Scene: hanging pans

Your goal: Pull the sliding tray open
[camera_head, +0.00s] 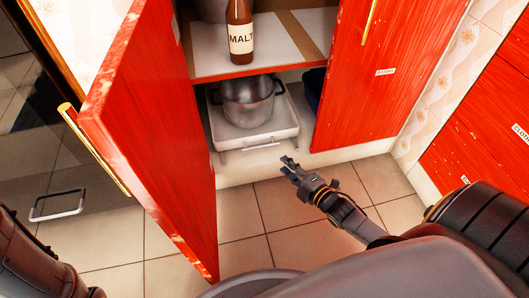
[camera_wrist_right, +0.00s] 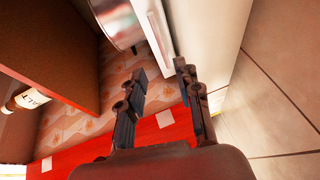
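The white sliding tray (camera_head: 226,133) sits low inside the open red cabinet, with a small metal handle (camera_head: 261,146) on its front. A steel pot (camera_head: 247,103) stands on the tray. My right gripper (camera_head: 288,166) is just in front of the tray, below and to the right of the handle, apart from it in the picture. In the right wrist view my right gripper (camera_wrist_right: 161,78) is open with nothing between its fingers. The tray edge (camera_wrist_right: 156,26) and the pot (camera_wrist_right: 118,22) show beyond the fingers. Only part of my left arm shows at the lower left; its gripper is out of view.
The left red door (camera_head: 155,125) stands open towards me, and the right red door (camera_head: 380,80) is beside the opening. A malt bottle (camera_head: 240,35) stands on the shelf (camera_head: 285,48) above the tray. The tiled floor (camera_head: 235,225) in front is clear.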

